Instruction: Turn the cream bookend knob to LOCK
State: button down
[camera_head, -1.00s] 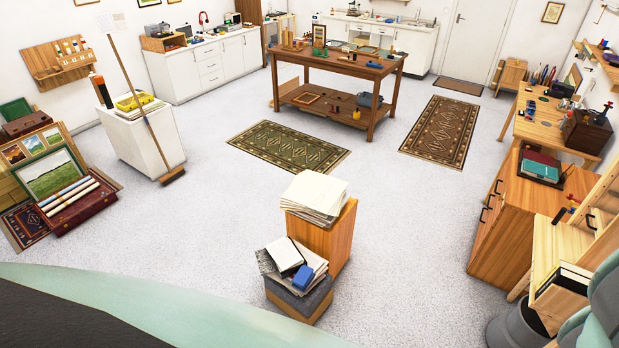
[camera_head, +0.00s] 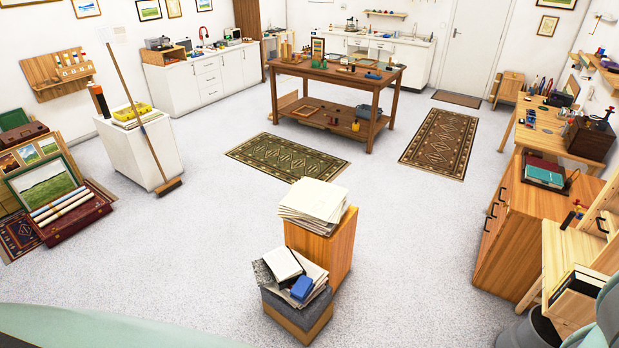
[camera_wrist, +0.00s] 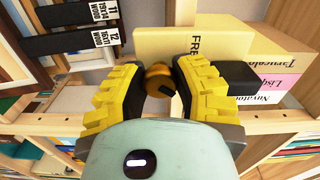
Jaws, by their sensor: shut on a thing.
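The cream bookend (camera_wrist: 205,45) stands on a wooden shelf in the wrist view. Black lettering on its face reads "FRE", and my right finger hides what follows. A round brass-coloured knob (camera_wrist: 158,73) with a dark mark on its lower right sits in front of the bookend's lower middle. My gripper (camera_wrist: 160,82) has a yellow and black finger on each side of the knob and is shut on it. LOCK lettering is not visible. My gripper does not show in the head view.
A wooden upright (camera_wrist: 181,12) rises behind.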

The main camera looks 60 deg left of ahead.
jog(key=shift+f+m+b, duration=0.1)
jog(key=shift+m+b, duration=0.4)
jog(key=shift+m, duration=0.2)
jog(key=c, duration=0.6)
grip_release()
jog(key=shift+v, duration=4.1)
